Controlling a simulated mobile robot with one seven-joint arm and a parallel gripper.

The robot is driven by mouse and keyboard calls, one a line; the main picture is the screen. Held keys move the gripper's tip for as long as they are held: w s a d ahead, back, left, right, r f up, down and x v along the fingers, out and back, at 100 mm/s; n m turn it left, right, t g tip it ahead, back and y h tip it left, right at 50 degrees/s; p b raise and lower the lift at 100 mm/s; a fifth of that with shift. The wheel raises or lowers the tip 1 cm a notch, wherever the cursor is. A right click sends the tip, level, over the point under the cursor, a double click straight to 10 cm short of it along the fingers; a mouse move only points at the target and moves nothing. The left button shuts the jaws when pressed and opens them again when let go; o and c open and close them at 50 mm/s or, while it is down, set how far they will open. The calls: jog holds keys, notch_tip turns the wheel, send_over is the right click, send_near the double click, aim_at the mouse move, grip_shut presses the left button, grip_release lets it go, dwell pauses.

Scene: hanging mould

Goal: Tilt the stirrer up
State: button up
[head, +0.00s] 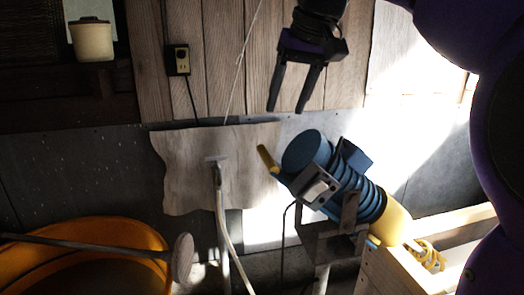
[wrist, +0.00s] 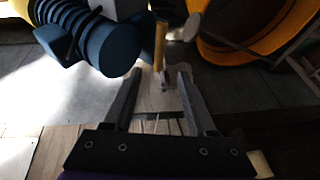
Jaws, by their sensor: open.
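A blue ribbed machine with a yellow end (head: 317,175), which I take to be the stirrer, sits tilted on a metal stand, its round blue end up and to the left. A yellow handle (head: 267,159) sticks out beside that end. My gripper (head: 287,109) is open and empty, pointing down above the handle and the blue end. In the wrist view, the blue end (wrist: 112,50) is at the upper left. The handle (wrist: 160,45) shows beyond the gap between my open fingers (wrist: 161,76), apart from them. The machine's lower part is partly hidden by its stand.
An orange tub (head: 120,232) with a long rod ending in a disc (head: 182,257) stands at lower left. A wavy board (head: 190,180) and a pale pole (head: 222,215) are left of the machine. A wooden crate (head: 385,275) is at lower right. A socket (head: 178,60) is on the wall.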

aim_at(268, 156)
jog(key=b+x, duration=0.1)
jog(key=x, duration=1.2)
jog(key=shift+w+a+f, duration=0.1)
jog(key=shift+f, duration=0.2)
jog(key=shift+c, duration=0.2)
grip_shut()
dwell(0.5)
